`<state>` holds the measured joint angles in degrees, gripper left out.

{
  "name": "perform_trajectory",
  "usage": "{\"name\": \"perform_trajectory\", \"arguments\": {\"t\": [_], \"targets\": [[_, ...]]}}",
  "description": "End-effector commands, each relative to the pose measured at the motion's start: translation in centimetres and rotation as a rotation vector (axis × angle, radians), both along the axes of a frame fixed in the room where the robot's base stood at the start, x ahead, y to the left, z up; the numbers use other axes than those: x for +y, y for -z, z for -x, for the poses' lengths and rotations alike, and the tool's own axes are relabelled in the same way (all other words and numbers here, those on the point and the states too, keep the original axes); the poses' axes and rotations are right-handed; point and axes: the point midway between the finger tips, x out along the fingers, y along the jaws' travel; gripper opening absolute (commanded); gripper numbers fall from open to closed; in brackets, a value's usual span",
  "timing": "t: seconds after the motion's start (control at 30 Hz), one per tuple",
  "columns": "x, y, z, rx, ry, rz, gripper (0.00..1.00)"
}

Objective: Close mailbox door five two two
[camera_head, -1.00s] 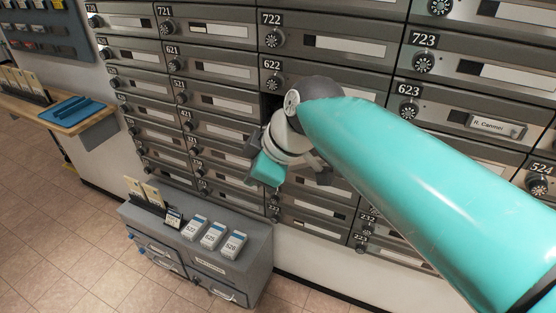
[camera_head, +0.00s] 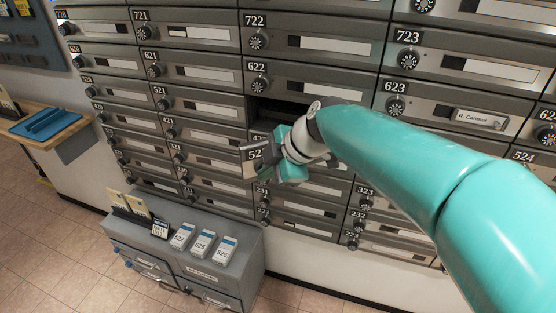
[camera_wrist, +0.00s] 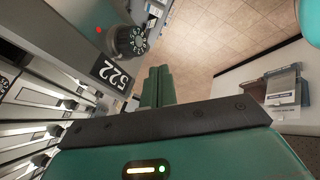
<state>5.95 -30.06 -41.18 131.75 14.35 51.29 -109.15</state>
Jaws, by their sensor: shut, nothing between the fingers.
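Mailbox door 522 (camera_head: 250,160) stands open, swung out from the wall below box 622. Its dark opening (camera_head: 285,112) shows behind my arm. In the wrist view the door (camera_wrist: 75,35) fills the upper left, with its round dial and black 522 plate. My gripper (camera_wrist: 159,72) is shut and empty, its green fingers close beside the plate edge of the door. In the head view my gripper (camera_head: 272,172) is at the open door, just right of and below its plate. My wrist hides part of the door, and I cannot tell whether the fingers touch it.
Rows of closed mailboxes surround the opening, including 622 (camera_head: 310,82) and 623 (camera_head: 455,108). A grey cabinet (camera_head: 190,265) with white boxes on top stands below left. A wooden shelf with a blue tray (camera_head: 45,122) is at the far left. Tiled floor (camera_head: 50,250) is clear.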

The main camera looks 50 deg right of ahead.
Motion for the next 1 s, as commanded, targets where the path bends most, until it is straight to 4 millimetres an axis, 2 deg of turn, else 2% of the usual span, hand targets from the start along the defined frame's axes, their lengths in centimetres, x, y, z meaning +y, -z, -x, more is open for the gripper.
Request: {"name": "perform_trajectory", "arguments": {"t": [0.07,0.2,0.4,1.0], "targets": [[0.1,1.2,-1.0,0.005,0.0,-0.001,0.0],[-0.9,0.9,-2.8,0.003,0.0,0.001,0.0],[-1.6,0.8,-4.2,0.001,0.001,0.0,0.0],[-1.8,0.8,-4.8,0.001,0.013,0.0,0.0]]}}
